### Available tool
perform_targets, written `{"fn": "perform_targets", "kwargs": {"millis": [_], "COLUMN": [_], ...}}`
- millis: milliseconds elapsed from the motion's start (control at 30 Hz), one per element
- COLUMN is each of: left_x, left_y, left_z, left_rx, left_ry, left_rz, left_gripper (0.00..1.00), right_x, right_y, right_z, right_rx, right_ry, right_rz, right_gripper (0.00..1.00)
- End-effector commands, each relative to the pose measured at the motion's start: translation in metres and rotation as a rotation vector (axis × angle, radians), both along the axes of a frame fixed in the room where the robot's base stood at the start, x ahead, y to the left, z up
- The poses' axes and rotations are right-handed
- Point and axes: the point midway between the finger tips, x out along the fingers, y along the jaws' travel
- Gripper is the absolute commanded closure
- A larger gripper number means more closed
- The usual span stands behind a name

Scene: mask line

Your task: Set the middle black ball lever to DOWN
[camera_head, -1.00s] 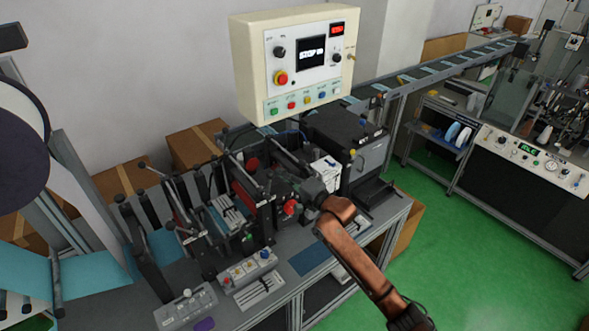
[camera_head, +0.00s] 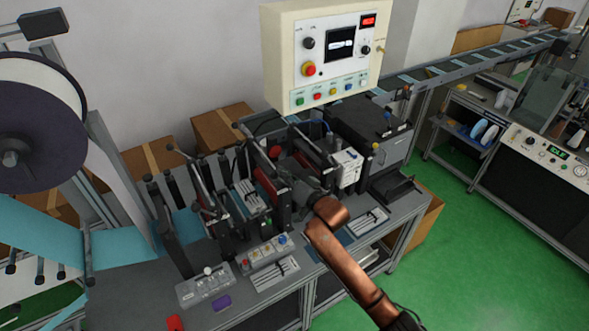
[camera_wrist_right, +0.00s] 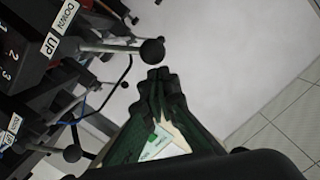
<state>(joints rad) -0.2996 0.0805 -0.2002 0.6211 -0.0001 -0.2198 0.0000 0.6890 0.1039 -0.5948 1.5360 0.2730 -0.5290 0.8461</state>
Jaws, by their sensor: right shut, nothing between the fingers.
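In the right wrist view a lever with a black ball (camera_wrist_right: 152,52) sticks out from a red and black block beside a white DOWN/UP label (camera_wrist_right: 58,28). My right gripper (camera_wrist_right: 159,74) is shut and empty, its tips just below this ball in the picture; whether they touch it I cannot tell. In the head view my right gripper (camera_head: 292,172) reaches over the machine, its tips hard to make out against the dark parts. Black ball levers (camera_head: 171,146) stand on the machine there; which is the middle one is unclear. My left gripper is not in view.
Another black ball (camera_wrist_right: 72,153) shows low in the wrist view. A cream control box (camera_head: 325,55) hangs above the machine. A dark reel (camera_head: 40,130) stands at left. Button boxes (camera_head: 206,285) line the bench front. Green floor (camera_head: 480,250) is clear at right.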

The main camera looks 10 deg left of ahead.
Motion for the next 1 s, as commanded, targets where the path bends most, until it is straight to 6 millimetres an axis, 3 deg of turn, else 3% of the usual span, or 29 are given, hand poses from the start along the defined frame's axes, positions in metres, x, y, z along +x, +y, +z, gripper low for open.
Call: {"fn": "perform_targets", "kwargs": {"millis": [767,1000], "left_x": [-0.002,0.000], "left_y": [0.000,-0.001], "left_z": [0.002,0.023], "left_rx": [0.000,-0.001], "left_ry": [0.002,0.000], "left_rz": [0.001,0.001], "left_gripper": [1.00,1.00], "right_x": [-0.003,0.000], "right_y": [0.005,-0.005], "right_z": [-0.002,0.019], "right_rx": [-0.042,-0.041], "right_ry": [-0.032,-0.033], "right_rz": [0.002,0.000], "right_gripper": [1.00,1.00]}}
